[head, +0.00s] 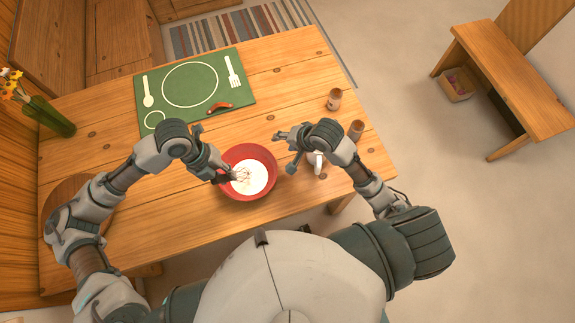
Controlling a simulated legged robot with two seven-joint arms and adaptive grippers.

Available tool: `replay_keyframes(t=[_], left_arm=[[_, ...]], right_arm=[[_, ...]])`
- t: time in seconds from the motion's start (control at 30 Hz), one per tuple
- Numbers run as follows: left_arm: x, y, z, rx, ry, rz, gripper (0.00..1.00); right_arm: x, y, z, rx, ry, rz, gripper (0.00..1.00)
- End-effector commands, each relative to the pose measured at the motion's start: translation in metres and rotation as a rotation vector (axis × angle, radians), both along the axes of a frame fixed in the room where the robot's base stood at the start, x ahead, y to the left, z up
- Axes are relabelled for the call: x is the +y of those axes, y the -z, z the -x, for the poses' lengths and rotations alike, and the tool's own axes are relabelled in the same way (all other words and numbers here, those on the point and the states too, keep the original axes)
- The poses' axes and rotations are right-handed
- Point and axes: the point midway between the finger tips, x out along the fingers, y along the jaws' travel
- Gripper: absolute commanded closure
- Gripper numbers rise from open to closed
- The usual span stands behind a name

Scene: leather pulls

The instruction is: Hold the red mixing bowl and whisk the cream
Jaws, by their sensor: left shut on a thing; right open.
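The red mixing bowl (262,152) stands upright near the front edge of the wooden table, with white cream (255,184) in it. My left gripper (228,176) is at the bowl's left rim, shut on a whisk (243,174). The whisk's thin reddish wires reach over the left part of the cream; its handle is mostly hidden by the gripper. How deep the wires sit I cannot tell. My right gripper (284,153) is open and empty just right of the bowl, its fingers spread close to the right rim. I cannot tell whether it touches the rim.
A white mug (316,160) is partly hidden by my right gripper. Two small wooden shakers (334,99) (356,130) stand near the table's right edge. A green placemat (180,115) with a curved brown thing (220,107) lies behind.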

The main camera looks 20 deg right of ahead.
Motion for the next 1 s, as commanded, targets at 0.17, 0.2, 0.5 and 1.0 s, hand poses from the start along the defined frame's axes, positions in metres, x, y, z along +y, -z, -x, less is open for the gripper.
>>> replay_keyframes(t=[0.17, 0.2, 0.5, 1.0], left_arm=[[0.000, 0.000, 0.000, 0.000, 0.000, 0.000, 1.00], [0.000, 0.000, 0.000, 0.000, 0.000, 0.000, 1.00], [0.000, 0.000, 0.000, 0.000, 0.000, 0.000, 1.00], [0.000, 0.000, 0.000, 0.000, 0.000, 0.000, 1.00]], right_arm=[[0.021, -0.007, 0.061, 0.145, -0.103, 0.012, 0.46], [0.023, -0.008, 0.070, 0.166, -0.117, 0.018, 0.46], [0.033, 0.011, 0.082, 0.209, -0.145, 0.030, 0.46], [0.064, 0.090, 0.060, 0.205, -0.143, 0.031, 0.46]])
